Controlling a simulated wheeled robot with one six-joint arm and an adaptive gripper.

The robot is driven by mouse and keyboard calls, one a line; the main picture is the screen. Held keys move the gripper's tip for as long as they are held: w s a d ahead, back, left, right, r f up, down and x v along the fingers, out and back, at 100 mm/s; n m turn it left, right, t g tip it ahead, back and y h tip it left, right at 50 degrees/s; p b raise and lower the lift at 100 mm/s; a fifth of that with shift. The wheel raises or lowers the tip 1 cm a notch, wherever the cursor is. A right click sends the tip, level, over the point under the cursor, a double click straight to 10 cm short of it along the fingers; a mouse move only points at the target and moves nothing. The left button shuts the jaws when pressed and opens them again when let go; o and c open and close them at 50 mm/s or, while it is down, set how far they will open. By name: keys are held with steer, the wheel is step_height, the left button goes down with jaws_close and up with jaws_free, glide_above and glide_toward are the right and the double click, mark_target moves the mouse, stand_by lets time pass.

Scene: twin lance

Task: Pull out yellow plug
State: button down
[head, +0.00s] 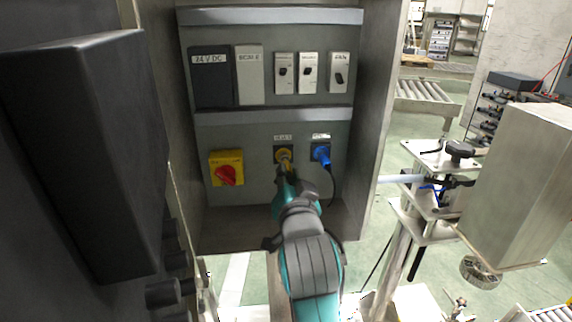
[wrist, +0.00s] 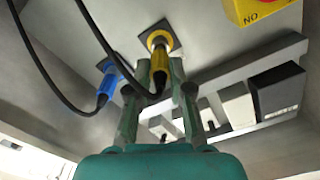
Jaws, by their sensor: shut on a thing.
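The yellow plug (head: 284,158) is at the yellow socket in the lower row of the grey panel. In the wrist view the yellow plug (wrist: 159,58) stands at its dark square socket plate, with a black cable bending away from it. My gripper (head: 285,176) reaches up to it from below, and its arm hides part of the lower panel. In the wrist view my gripper (wrist: 160,82) has its two green fingers on either side of the plug body, shut on it.
A blue plug (head: 322,155) with a cable sits just right of the yellow one; it also shows in the wrist view (wrist: 108,82). A yellow box with a red rotary switch (head: 226,170) is to the left. Switches line the upper row. Cabinet walls flank both sides.

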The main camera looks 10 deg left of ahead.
steer(key=shift+v, duration=1.45)
